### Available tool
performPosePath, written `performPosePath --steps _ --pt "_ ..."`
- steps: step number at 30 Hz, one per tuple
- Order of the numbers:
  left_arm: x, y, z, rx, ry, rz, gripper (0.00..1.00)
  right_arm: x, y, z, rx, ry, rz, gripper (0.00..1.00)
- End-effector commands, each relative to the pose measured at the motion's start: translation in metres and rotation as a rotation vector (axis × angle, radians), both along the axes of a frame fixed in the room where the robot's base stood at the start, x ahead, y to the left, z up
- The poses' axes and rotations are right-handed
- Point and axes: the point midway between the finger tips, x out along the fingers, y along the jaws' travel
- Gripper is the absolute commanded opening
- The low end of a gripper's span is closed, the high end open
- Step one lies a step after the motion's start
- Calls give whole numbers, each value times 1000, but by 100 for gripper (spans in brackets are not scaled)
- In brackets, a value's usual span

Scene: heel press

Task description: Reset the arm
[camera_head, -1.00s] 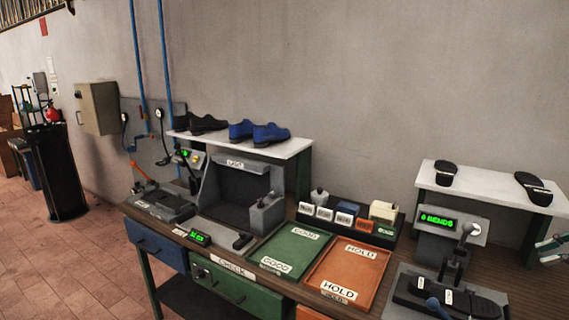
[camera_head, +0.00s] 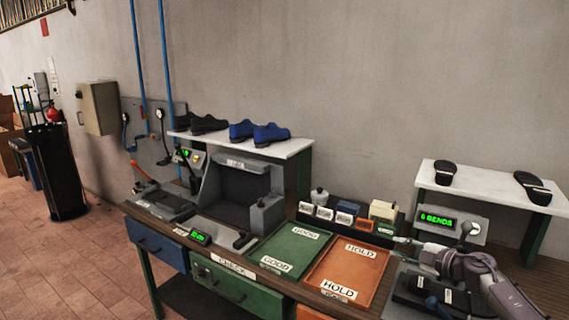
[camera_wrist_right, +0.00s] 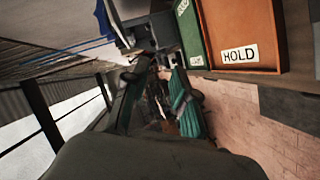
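My right arm (camera_head: 490,285) reaches in from the right over the bend machine. Its gripper (camera_head: 402,248) points left, close to the right edge of the orange HOLD tray (camera_head: 338,291). In the right wrist view the gripper's teal-padded fingers (camera_wrist_right: 155,105) stand apart with nothing seen between them. The bend machine (camera_head: 440,219) shows a green "6 BENDS" display; its lower part is partly hidden behind my arm. My left gripper is not in view.
The green GOOD tray (camera_head: 268,267) lies left of the HOLD tray. A rack of small boxes (camera_head: 345,222) stands behind them. Dark and blue shoes (camera_head: 268,135) sit on a white shelf (camera_head: 298,147). Two dark pieces rest on the right shelf (camera_head: 480,181).

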Motion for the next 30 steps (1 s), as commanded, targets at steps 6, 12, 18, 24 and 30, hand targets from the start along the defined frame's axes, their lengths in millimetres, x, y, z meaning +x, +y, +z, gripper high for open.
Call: performPosePath --steps 6,12,18,24,30 --pt "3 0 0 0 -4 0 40 -47 102 -49 303 -83 -276 27" --pt "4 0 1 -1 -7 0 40 -145 112 -106 498 142 -675 27" --pt "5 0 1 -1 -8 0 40 -279 106 -161 533 540 -988 27" --pt "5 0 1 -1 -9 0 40 -371 109 -177 495 811 -1104 27" --pt "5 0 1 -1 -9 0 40 -434 113 -177 456 992 -1149 27"
